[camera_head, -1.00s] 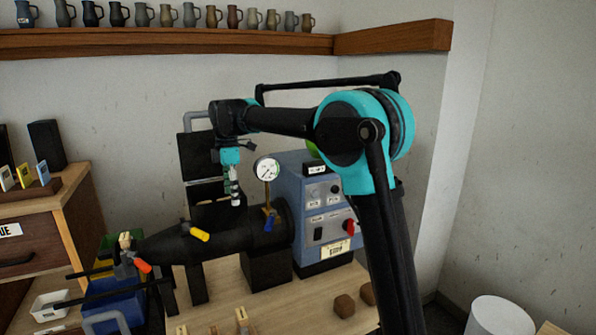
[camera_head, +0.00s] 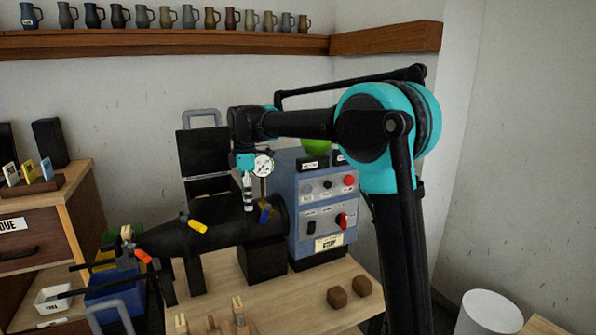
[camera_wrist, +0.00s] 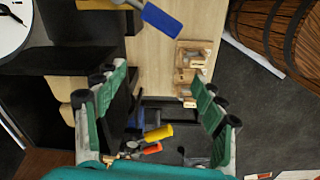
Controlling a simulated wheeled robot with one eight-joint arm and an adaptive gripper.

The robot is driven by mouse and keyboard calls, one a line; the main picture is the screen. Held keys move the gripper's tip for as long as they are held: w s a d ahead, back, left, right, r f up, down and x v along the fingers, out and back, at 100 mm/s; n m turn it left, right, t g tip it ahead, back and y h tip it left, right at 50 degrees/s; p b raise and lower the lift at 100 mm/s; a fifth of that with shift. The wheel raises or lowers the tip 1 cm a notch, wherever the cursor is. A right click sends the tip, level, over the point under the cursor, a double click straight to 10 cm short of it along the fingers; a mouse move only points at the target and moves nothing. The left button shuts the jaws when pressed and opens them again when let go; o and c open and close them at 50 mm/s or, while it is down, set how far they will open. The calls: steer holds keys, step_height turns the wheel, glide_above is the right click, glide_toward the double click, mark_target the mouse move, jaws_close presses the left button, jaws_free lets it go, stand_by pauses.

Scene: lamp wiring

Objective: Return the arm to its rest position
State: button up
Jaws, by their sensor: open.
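My gripper (camera_wrist: 160,115) shows in the wrist view with its two green-padded fingers spread wide apart and nothing held between them. In the head view my gripper (camera_head: 248,195) hangs down from the bent arm, in front of the black machine and just left of the pressure gauge (camera_head: 263,166). Its fingertips are small and partly blurred there. The arm's teal elbow stands to the right of the blue control box (camera_head: 322,200) and hides part of the wall behind it.
The black tube (camera_head: 190,238) with a yellow-handled valve (camera_head: 198,227) lies along the wooden table (camera_head: 290,303). Two brown blocks (camera_head: 337,297) sit at the table's right front. A mug shelf (camera_head: 180,45) runs along the wall. A white bin (camera_head: 490,315) stands at right.

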steer(key=s+d+f+m+t, duration=0.1)
steer(key=s+d+f+m, duration=0.25)
steer(key=d, duration=0.35)
steer(key=s+d+f+m, duration=0.2)
steer(key=d+f+m, duration=0.15)
steer(key=d, duration=0.45)
steer(key=s+d+f+m+t, duration=0.1)
steer(key=s+d+f+m, duration=0.2)
steer(key=d, duration=0.4)
steer(key=s+d+f+m+t, duration=0.1)
steer(key=s+d+f+m, duration=1)
steer(key=s, duration=0.5)
steer(key=shift+s+d+f+t, duration=0.25)
steer(key=shift+d+f+t, duration=0.15)
steer(key=shift+d+f, duration=0.55)
steer(key=shift+r, duration=0.15)
steer(key=shift+c, duration=0.6)
